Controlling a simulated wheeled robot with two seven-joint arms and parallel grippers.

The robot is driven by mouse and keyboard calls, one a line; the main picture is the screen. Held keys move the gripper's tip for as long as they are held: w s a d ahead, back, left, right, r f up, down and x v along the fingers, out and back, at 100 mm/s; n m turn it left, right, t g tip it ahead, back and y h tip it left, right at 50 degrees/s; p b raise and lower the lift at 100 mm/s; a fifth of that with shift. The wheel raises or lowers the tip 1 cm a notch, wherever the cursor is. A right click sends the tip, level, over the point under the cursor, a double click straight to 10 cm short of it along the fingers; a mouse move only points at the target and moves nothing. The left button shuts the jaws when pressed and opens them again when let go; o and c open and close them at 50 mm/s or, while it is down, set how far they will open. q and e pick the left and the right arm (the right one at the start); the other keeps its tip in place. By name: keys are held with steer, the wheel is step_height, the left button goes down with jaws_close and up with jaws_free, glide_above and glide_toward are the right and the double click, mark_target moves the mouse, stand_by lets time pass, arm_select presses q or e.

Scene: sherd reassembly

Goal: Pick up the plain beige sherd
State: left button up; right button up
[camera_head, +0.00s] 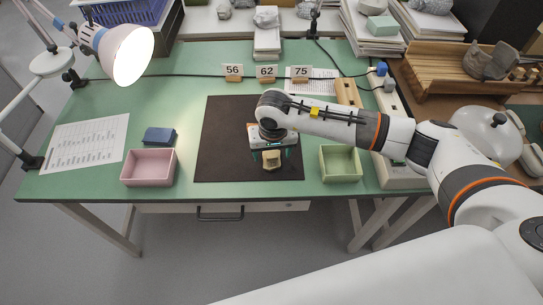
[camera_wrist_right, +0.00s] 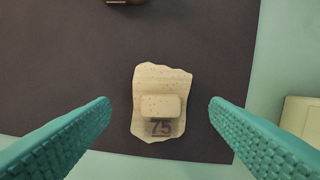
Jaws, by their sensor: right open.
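The beige sherd (camera_wrist_right: 160,80) lies on the dark mat (camera_wrist_right: 60,60) in the right wrist view. It has an irregular outline, small specks, a paler raised block at its middle and a dark "75" near its lower edge. It also shows in the head view (camera_head: 271,160) near the mat's front edge. My right gripper (camera_wrist_right: 160,103) is open above the sherd, one teal finger on each side, with gaps between the fingers and the sherd. In the head view my right gripper (camera_head: 271,157) partly covers the mat behind the sherd. My left gripper is not in view.
A pink tray (camera_head: 148,168) and a dark blue block (camera_head: 159,136) stand left of the mat, and a green tray (camera_head: 340,164) stands to its right. Number cards, including "75" (camera_head: 300,72), stand behind. A lamp (camera_head: 122,52) hangs over the back left. The mat's left part is clear.

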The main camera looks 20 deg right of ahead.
steer(key=shift+w+d+f, duration=0.1)
steer(key=shift+w+f, duration=0.05)
steer(key=shift+f, duration=0.65)
steer(key=shift+c, duration=0.5)
steer(key=c, duration=1)
